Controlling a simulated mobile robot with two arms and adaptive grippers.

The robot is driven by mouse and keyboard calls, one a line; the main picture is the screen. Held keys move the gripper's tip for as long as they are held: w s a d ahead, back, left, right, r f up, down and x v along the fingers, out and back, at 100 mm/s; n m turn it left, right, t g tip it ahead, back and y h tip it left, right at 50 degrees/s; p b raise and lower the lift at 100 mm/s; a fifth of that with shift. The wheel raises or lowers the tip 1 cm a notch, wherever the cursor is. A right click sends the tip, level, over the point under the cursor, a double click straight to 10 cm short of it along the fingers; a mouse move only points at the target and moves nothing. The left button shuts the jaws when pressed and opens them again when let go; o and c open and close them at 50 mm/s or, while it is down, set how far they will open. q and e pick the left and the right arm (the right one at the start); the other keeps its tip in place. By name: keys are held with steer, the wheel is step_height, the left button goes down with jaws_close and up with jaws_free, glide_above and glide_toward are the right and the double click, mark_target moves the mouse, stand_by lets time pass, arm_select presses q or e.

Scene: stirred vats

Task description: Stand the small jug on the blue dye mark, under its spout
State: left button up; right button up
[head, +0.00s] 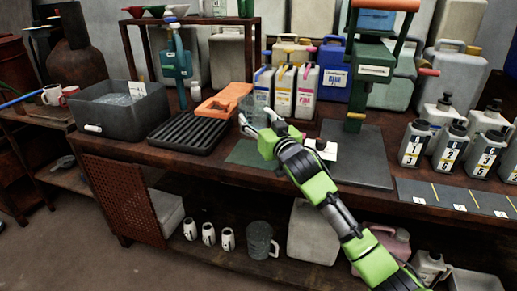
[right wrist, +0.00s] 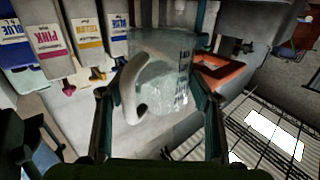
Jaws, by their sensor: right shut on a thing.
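The small jug (right wrist: 165,85) is clear, with a pale handle on its left and dark markings on its side in the right wrist view. My right gripper (head: 258,119) is shut on it, one finger on each side. In the head view the gripper is above the bench's front part, before the dye containers, and the clear jug is hard to make out there. The blue-labelled container (head: 335,78) stands behind, right of the pink-labelled one (head: 306,92) and the yellow-labelled one (head: 284,90). My left gripper is not in view.
An orange piece (head: 224,100) lies by a black ribbed rack (head: 178,127), with a grey basin (head: 120,110) farther left. A green press (head: 373,72) stands on a dark slab (head: 358,165) at right. Numbered bottles (head: 415,142) stand beyond it.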

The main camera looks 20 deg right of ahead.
step_height(320, 180, down, 3)
steer(key=shift+f, duration=0.15)
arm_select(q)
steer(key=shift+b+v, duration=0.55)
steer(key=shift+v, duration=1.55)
arm_select(e)
steer(key=shift+f, duration=2.4)
steer(key=shift+f, duration=0.15)
steer(key=o, duration=1.2)
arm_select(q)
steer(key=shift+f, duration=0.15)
